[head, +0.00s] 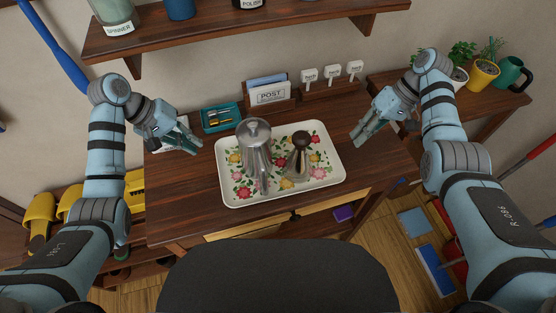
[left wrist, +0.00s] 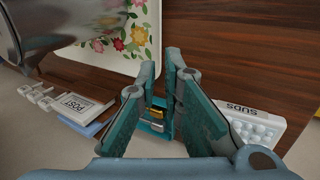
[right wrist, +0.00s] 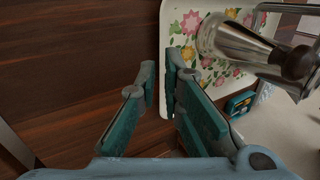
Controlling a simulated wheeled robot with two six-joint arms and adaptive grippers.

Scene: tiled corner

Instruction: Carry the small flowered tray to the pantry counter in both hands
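The white flowered tray (head: 331,168) lies flat on the dark wooden table. It carries a tall silver pot (head: 256,150) and a smaller metal vessel with a dark top (head: 301,150). My left gripper (head: 198,150) is left of the tray, low over the wood, apart from the rim. My right gripper (head: 357,141) is just right of the tray and apart from it. In both wrist views the fingers, left (left wrist: 161,62) and right (right wrist: 160,68), are parted by a narrow gap with nothing between them. The tray shows in the left wrist view (left wrist: 100,58) and right wrist view (right wrist: 178,14).
A teal dish (head: 221,118) and a POST holder (head: 269,93) stand behind the tray. A SUDS box (left wrist: 252,120) is near my left gripper. A shelf (head: 240,32) hangs above. Plants (head: 484,72) stand at the back right. The table's front strip is clear.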

